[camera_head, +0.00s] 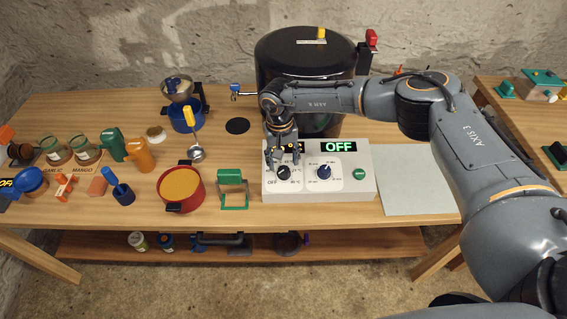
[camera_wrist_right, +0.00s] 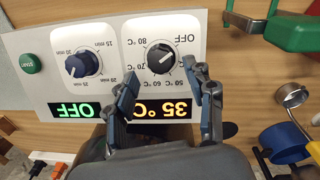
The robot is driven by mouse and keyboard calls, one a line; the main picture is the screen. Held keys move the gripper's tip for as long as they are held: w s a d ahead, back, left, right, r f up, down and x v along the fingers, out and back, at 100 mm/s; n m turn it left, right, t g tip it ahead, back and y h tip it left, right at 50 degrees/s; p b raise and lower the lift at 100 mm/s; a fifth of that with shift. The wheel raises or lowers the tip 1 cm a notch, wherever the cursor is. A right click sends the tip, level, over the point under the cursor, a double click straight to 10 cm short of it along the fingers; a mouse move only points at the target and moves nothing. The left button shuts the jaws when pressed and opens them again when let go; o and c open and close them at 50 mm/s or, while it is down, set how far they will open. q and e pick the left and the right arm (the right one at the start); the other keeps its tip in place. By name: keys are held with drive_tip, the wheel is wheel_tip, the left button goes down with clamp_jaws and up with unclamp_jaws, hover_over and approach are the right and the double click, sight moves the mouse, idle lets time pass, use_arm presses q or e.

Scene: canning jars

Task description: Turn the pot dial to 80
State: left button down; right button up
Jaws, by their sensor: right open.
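The pot dial (camera_wrist_right: 160,57) is a black knob with a white mark on a white panel marked OFF and 50 to 80 °C. In the wrist view its mark points toward OFF, and the display below reads 35 °C. In the head view the dial (camera_head: 283,172) is at the left of the white control box (camera_head: 352,190). My right gripper (camera_wrist_right: 162,70) is open, its two fingers spread on either side of the dial; I cannot tell whether they touch it. In the head view the right gripper (camera_head: 282,160) partly hides the temperature display. My left gripper is not in view.
A timer dial (camera_head: 323,171) and green START button (camera_head: 359,173) share the box. The large dark pot (camera_head: 300,60) stands behind it. A green-handled tool (camera_head: 232,190) and red pot (camera_head: 180,187) stand to the left. A grey mat (camera_head: 415,180) lies clear at right.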

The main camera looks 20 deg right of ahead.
sight(284, 168)
drive_tip(key=shift+f, duration=1.85)
clamp_jaws()
